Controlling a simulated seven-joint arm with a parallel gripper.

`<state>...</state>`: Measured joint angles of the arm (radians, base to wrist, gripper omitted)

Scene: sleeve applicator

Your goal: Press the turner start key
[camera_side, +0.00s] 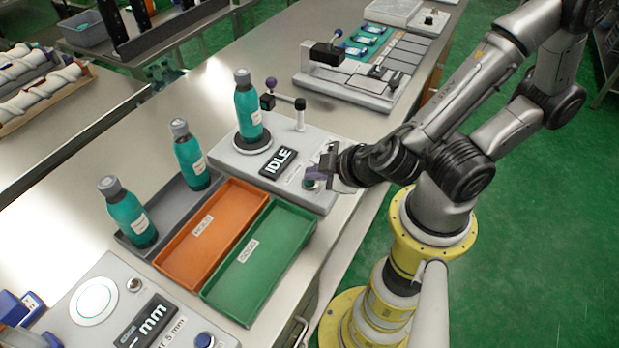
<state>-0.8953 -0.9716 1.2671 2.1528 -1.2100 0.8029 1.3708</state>
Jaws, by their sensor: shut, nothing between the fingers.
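The turner (322,143) is a light grey box on the steel bench, with a black display (278,162) that reads IDLE. A teal bottle with a grey cap (248,108) stands upright on its round black disc. A start key (308,184) shows as a small dark round button near the turner's front right corner, partly hidden by my gripper. My gripper (318,174) is shut and empty, with its fingertips just above or at the key. I cannot tell whether they touch it.
Two teal bottles (190,155) (127,212) stand in a grey tray (172,222). An orange tray (205,245) and a green tray (262,262) are empty beside it. A measuring device reading mm (147,318) is at the front left. A fixture (345,85) sits farther back. A post with a dark knob (271,83) rises near the bottle.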

